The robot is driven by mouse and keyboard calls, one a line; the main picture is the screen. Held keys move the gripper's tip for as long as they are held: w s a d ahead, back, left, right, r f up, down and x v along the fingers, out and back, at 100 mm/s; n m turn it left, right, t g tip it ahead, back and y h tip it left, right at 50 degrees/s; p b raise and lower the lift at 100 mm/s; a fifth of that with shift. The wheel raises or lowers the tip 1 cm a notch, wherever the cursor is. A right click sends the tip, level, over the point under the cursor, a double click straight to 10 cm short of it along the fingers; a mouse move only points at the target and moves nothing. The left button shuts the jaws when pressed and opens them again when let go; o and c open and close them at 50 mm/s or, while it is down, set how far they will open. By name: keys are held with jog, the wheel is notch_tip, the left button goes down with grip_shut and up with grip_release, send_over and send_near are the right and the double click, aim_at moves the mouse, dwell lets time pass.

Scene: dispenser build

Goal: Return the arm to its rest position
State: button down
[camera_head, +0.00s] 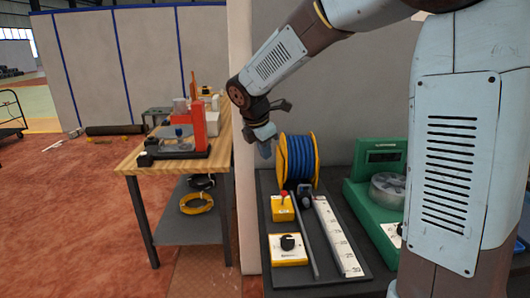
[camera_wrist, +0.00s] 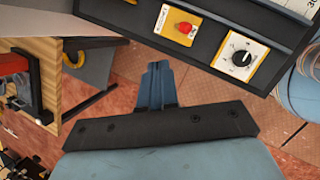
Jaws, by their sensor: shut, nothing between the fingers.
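My gripper (camera_head: 265,143) hangs at the end of my raised arm in the head view, pointing down in front of the grey partition. It is just left of the blue hose reel (camera_head: 298,160) and above the dispenser's dark base. In the wrist view my gripper (camera_wrist: 157,72) shows its two blue-grey fingers closed together with nothing between them. It is apart from the dispenser panel. The panel carries a yellow box with a red button (camera_head: 283,207), a yellow-edged box with a black dial (camera_head: 288,248) and a white ruler strip (camera_head: 337,238).
A wooden-topped table (camera_head: 130,163) with a red and black device (camera_head: 198,130) stands to the left; a yellow coil (camera_head: 196,202) lies on its lower shelf. A green machine (camera_head: 377,190) stands right of the reel. Red floor at the far left is mostly open.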

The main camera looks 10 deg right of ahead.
jog(key=s+d+r+m+y, duration=0.1)
jog(key=s+d+r+m, duration=0.5)
jog(key=s+d+m, duration=0.6)
jog(key=s+d+m+t, duration=0.1)
jog(key=s+d+m, duration=0.1)
jog(key=s+m, duration=0.4)
jog(key=s+d+m+y, duration=0.1)
jog(key=s+m, duration=0.4)
jog(key=s, duration=0.5)
jog(key=shift+d+f+m+t+y, duration=0.3)
jog(key=shift+d+f+m+t, duration=0.1)
jog(key=shift+d, duration=0.4)
